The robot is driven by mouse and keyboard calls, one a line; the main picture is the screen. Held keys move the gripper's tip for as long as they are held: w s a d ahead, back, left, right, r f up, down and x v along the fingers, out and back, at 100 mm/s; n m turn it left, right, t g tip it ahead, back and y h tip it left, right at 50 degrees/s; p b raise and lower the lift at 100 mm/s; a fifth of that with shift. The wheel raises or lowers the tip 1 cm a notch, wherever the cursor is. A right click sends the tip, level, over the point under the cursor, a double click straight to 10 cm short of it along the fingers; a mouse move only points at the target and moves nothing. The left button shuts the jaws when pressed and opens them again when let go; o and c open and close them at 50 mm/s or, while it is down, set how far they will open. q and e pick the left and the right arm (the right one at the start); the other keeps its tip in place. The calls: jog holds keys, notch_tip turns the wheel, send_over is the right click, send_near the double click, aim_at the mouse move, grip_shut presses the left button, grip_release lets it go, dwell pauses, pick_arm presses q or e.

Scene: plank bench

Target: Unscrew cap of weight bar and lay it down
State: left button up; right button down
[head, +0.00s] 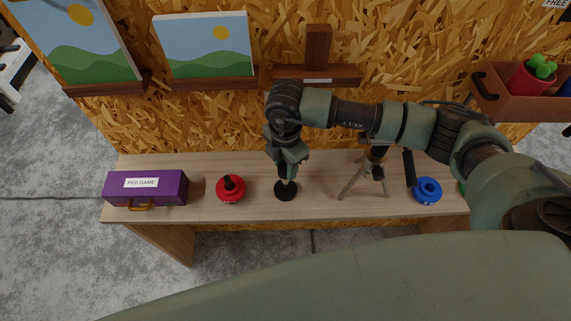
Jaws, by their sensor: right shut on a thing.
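My right gripper (288,174) reaches in from the right and points down over the middle of the bench. It is shut on the top of a small black upright piece with a round black base (286,191), which stands on the planks. The fingers hide its top, so I cannot tell whether it is the weight bar or its cap. A red round weight (231,189) with a black post is to its left. A blue ring-shaped weight (428,190) is at the right, beside a thin black bar (409,168). My left gripper is out of view.
The plank bench (250,211) also holds a purple "PEG GAME" box (146,188) at the left. A small tripod (373,175) stands under my right arm. Pictures and shelves hang on the chipboard wall behind. Bare planks lie on both sides of the black base.

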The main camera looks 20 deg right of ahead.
jog(key=shift+f+n+b, duration=0.1)
jog(key=shift+n+b, duration=0.3)
jog(key=shift+n, duration=0.7)
jog(key=shift+n+b, duration=0.4)
jog(key=shift+b, duration=0.2)
jog(key=shift+n+b, duration=0.55)
jog(key=shift+n, duration=0.55)
